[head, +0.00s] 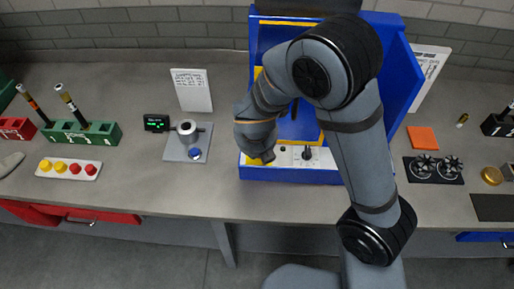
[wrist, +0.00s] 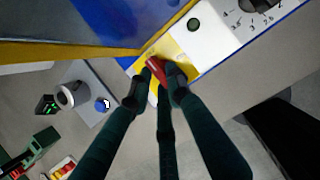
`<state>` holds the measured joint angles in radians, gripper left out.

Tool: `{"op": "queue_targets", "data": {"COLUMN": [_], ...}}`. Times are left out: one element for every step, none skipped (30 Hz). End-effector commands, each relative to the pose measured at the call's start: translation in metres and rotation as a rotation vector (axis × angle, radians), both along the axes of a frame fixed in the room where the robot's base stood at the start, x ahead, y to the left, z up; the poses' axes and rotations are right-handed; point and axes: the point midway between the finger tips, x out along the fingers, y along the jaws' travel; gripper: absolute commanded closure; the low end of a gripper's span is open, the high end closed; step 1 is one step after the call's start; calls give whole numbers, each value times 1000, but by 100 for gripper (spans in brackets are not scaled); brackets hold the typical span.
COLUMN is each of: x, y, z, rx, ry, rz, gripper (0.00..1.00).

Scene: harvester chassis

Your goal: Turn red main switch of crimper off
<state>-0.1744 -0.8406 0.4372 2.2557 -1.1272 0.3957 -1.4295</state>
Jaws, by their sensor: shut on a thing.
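The crimper (head: 400,75) is a blue machine with yellow edging and a white front panel (wrist: 208,34) with a dial. Its red main switch (wrist: 155,71) sits on a yellow plate (wrist: 182,46) at the panel's left end. My gripper (wrist: 155,84) has its dark fingertips closed around the red switch, partly covering it. The switch's exact angle is hard to tell. In the head view my gripper and the switch are hidden by my arm; only a bit of the yellow plate (head: 256,161) shows.
Left of the crimper stands a grey plate (head: 172,150) with a metal cylinder (head: 187,131) and a blue button (head: 195,154). A small display (head: 156,123) and a green tube rack (head: 82,133) are further left. An orange pad (head: 422,138) lies to the right.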

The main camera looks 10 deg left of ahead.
Motion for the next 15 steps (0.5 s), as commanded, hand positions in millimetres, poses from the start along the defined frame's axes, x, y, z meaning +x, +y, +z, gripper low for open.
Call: {"op": "queue_targets", "data": {"x": [0, 0, 0, 0, 0, 0, 0, 0, 0, 0, 0, 0, 0, 0, 0], "y": [1, 1, 1, 1, 1, 1, 1, 1, 1, 1, 1, 1, 1, 1, 1], "z": [1, 1, 1, 1, 1, 1, 1, 1, 1, 1, 1, 1, 1, 1, 1], "rx": [1, 1, 1, 1, 1, 1, 1, 1, 1, 1, 1, 1, 1, 0, 0], "ry": [-2, -2, -2, -2, -2, -2, -2, -2, -2, -2, -2, -2, -2, -2, -2], "rz": [7, 8, 9, 10, 10, 10, 10, 10, 10, 10, 10, 9, 9, 9, 9], "gripper": [100, 100, 100, 100, 100, 100, 100, 100, 100, 100, 100, 81, 79, 77, 75]}}
